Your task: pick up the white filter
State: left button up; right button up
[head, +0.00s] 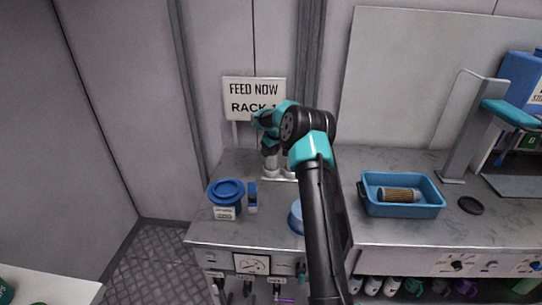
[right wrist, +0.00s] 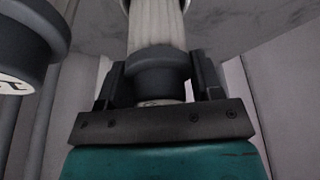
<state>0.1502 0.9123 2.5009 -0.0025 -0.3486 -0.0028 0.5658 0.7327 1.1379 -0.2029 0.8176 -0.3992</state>
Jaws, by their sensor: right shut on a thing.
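The white filter (right wrist: 157,24) has a ribbed white body and a dark grey end cap (right wrist: 160,65). In the right wrist view my right gripper (right wrist: 160,80) has a finger on each side of that cap and is shut on it. In the head view my right gripper (head: 269,142) is over the back of the left counter, in front of the sign. The white parts (head: 270,165) below it are small and partly hidden by my arm. My left gripper is not in view.
A dark capped thing (right wrist: 28,38) is close on the left in the right wrist view. A "FEED NOW" sign (head: 254,90) stands behind. A black disc (head: 471,205) lies right.

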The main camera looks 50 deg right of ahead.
notch_tip(320, 180, up, 10)
jog(key=shift+f, duration=0.1)
dwell(0.4)
jog(key=shift+a, duration=0.1)
